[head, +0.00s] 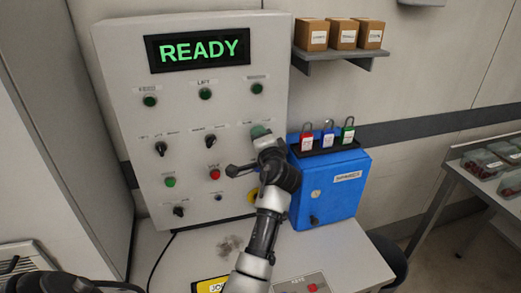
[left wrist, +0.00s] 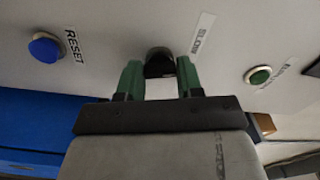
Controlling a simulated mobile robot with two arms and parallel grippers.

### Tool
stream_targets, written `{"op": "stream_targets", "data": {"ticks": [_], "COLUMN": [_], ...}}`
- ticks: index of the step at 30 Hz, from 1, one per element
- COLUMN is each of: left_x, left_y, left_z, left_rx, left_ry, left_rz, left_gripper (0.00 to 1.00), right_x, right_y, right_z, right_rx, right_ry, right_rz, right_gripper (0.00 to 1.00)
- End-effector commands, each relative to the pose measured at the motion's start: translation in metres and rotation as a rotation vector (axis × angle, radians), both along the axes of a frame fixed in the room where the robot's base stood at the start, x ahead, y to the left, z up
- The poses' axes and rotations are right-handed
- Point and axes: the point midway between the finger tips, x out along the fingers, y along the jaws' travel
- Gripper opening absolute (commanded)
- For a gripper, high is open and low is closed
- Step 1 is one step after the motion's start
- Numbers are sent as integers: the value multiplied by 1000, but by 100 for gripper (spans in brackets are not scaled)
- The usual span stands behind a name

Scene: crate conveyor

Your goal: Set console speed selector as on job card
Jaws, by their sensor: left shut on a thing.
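The grey console (head: 125,110) stands upright with a green READY display (head: 198,50). My left gripper (head: 260,134) is at the right side of its panel and covers the selector there in the head view. In the left wrist view the green fingers of my left gripper (left wrist: 159,82) are shut on a black selector knob (left wrist: 158,58), one on each side. A label beside the knob seems to read SLOW; which way the knob points cannot be told. A yellow-edged card (head: 209,286), probably the job card, lies on the table, mostly cut off. My right gripper is not seen.
Near the knob are a blue RESET button (left wrist: 45,48) and a green button (left wrist: 259,76). Other black selectors (head: 160,148) sit on the panel. A blue box (head: 338,190) with padlocks above stands close right of my arm. A shelf (head: 340,57) holds cartons.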

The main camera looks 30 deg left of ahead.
Motion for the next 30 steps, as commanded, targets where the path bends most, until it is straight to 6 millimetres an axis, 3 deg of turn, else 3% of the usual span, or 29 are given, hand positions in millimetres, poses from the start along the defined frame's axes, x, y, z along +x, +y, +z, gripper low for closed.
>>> {"op": "stream_targets", "data": {"ticks": [3,12,30], "left_x": [0,0,0], "left_y": [0,0,0], "left_z": [-7,-5,-2], "left_rx": [-73,-226,-339], "left_ry": [-84,-260,-389], "left_rz": [1,0,1], "left_gripper": [12,12,12], "right_x": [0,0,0], "right_y": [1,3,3], "right_z": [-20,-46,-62], "right_rx": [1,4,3], "right_ry": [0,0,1], "right_rz": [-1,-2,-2], "right_gripper": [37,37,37]}}
